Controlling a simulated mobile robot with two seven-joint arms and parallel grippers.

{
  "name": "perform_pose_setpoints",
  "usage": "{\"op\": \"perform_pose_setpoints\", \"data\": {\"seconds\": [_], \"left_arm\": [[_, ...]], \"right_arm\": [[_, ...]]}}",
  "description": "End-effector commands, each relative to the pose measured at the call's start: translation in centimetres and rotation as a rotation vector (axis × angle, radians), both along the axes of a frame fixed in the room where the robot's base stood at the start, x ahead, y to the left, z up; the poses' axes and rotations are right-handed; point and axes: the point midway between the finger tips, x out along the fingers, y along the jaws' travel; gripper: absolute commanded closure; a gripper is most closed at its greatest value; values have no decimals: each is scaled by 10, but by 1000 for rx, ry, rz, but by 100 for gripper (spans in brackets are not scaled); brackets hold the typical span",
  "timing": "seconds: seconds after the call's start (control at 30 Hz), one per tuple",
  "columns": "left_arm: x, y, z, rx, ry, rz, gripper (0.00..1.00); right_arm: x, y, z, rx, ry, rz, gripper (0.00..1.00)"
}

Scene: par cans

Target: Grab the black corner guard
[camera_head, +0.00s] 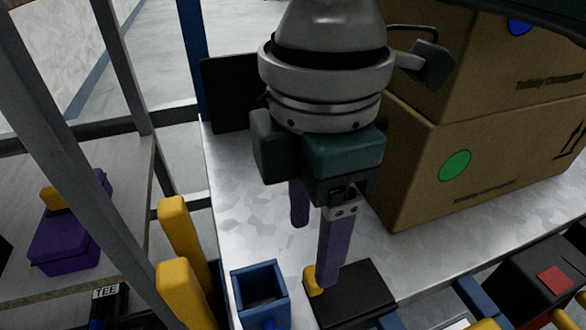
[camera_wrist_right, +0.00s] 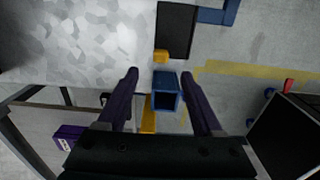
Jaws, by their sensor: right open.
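My right gripper (camera_head: 312,252) points down over the metal tabletop, open and empty, its two purple fingers apart. A flat black block (camera_head: 352,302) with a small yellow piece (camera_head: 313,283) at its left edge lies below the nearer finger. It also shows at the top of the right wrist view (camera_wrist_right: 175,30), beyond the fingertips. A black upright panel (camera_head: 224,98) stands behind the gripper, partly hidden by it. I cannot tell for sure which black piece is the corner guard. My left gripper is not in view.
A blue open-topped box (camera_head: 260,292) stands left of the black block, close to the fingers. Yellow posts (camera_head: 180,240) stand at the table's left edge. Stacked cardboard boxes (camera_head: 470,160) stand on the right. The metal tabletop (camera_head: 245,215) behind the blue box is clear.

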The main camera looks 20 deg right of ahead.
Motion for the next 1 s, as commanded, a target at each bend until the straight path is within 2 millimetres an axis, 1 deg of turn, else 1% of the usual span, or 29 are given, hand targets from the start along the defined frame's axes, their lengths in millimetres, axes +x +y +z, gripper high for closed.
{"op": "perform_pose_setpoints", "data": {"seconds": [0.03, 0.23, 0.4, 0.47, 0.53, 0.73, 0.77, 1.0], "left_arm": [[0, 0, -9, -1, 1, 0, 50], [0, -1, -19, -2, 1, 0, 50], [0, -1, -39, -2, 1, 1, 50], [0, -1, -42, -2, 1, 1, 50], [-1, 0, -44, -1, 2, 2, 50], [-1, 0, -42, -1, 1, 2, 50], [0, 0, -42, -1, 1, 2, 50], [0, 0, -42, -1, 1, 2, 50]], "right_arm": [[0, 0, -13, 0, 2, -1, 32], [-1, -1, -30, 1, 0, -1, 32], [-3, -4, -59, 0, 1, 0, 32], [-2, -4, -67, 1, 0, 1, 32], [-2, -4, -71, 0, 0, 1, 32], [-2, -4, -69, 1, -1, 1, 32], [-2, -4, -69, 1, -1, 1, 35], [-2, -4, -69, 1, -1, 1, 62]]}}
